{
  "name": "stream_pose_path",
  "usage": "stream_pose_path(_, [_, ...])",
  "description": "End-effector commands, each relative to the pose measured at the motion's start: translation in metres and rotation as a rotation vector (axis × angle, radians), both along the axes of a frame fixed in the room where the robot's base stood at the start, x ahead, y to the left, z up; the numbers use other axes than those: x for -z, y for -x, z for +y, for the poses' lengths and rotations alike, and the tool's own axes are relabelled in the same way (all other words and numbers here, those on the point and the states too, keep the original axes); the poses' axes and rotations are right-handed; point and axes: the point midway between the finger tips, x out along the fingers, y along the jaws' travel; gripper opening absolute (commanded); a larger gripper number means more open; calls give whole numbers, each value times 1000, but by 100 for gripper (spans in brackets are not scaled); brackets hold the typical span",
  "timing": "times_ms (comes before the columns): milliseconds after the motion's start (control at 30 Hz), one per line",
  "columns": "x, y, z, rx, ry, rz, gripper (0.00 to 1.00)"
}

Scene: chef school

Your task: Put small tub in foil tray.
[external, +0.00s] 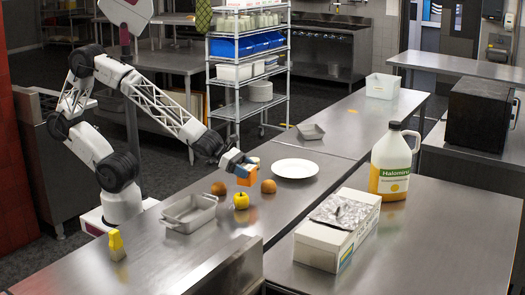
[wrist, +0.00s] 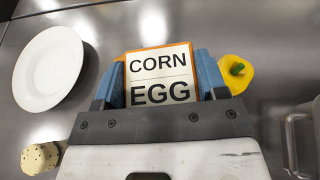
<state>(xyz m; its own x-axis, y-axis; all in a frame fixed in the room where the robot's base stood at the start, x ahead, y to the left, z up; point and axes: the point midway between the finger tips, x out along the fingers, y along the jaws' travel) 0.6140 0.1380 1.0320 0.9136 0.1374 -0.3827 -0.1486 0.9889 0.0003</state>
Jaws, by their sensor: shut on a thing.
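My gripper (external: 238,166) is shut on a small orange block-like tub (external: 247,175). In the wrist view the tub (wrist: 160,75) has a white label reading CORN EGG and an orange edge, and sits between the two blue fingers (wrist: 163,82). It is held above the counter, near a yellow pepper-like item. A grey metal tray with end handles (external: 167,224) is on the counter to the left; its edge shows at the right of the wrist view (wrist: 290,145). I cannot tell which is the foil one.
A white plate (external: 295,169) lies right of the gripper. Two brown round items (external: 219,188) (external: 268,186) and the yellow item (external: 241,201) are close below. A white box (external: 323,245) and big jug (external: 391,165) are at the right.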

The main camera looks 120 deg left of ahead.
Motion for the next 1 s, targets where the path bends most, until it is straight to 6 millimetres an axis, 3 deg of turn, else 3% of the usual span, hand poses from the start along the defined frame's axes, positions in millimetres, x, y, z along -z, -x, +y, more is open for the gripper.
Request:
stream_pose_path(367, [-12,-10,35,-42,-1,-2,36])
stream_pose_path(1000, [-42,-34,150,-164,-6,-7,36])
